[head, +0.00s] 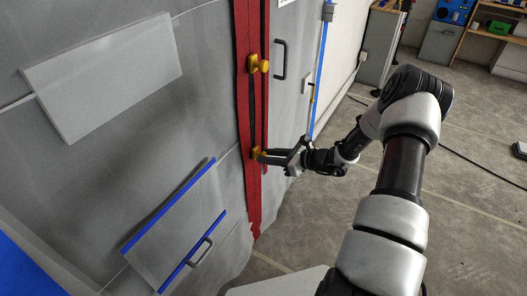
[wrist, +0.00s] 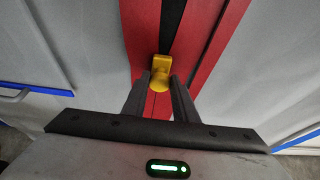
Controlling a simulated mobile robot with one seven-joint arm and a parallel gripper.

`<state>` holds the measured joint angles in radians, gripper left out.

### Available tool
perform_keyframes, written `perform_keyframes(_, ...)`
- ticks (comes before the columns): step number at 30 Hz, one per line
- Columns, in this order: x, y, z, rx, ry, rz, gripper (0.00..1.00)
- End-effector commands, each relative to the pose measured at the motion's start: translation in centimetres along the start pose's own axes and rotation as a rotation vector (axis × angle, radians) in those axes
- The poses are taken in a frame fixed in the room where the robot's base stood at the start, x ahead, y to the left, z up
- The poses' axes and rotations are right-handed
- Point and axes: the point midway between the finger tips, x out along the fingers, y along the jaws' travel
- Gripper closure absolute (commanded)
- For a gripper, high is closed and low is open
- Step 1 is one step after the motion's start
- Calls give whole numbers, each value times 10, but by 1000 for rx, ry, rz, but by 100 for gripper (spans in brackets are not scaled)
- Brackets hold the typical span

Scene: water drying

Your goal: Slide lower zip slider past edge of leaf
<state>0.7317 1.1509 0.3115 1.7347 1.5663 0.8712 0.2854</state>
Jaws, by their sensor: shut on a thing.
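The lower zip slider (head: 257,153) is a small yellow piece on the red zip (head: 254,205) that runs down the grey sheet wall. It also shows in the wrist view (wrist: 161,70). My gripper (head: 265,157) is shut on it, with dark fingers on either side of its tab in the wrist view (wrist: 160,88). A dark gap lies between the red tapes above this slider; below it the tapes meet. The upper yellow slider (head: 256,65) sits higher on the zip. I cannot tell which edge is the leaf's.
A blue-edged grey flap (head: 175,230) with a handle is at lower left. A pale panel (head: 105,75) is at upper left. A black handle (head: 280,60) is right of the zip. The floor (head: 470,220) at right is mostly clear, with a cable across it.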

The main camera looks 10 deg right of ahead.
Motion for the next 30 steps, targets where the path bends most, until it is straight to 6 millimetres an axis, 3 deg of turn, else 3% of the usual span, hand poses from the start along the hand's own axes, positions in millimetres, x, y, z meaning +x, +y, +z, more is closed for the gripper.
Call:
perform_keyframes(1, 12, 2, -32, 6, 5, 4, 100)
perform_keyframes(3, 21, 3, -54, 6, 5, 4, 100)
perform_keyframes(15, 64, 3, -158, 5, 4, 4, 100)
perform_keyframes(22, 78, 3, -192, 3, 5, 3, 100)
perform_keyframes(30, 83, 2, -204, 2, 5, 3, 100)
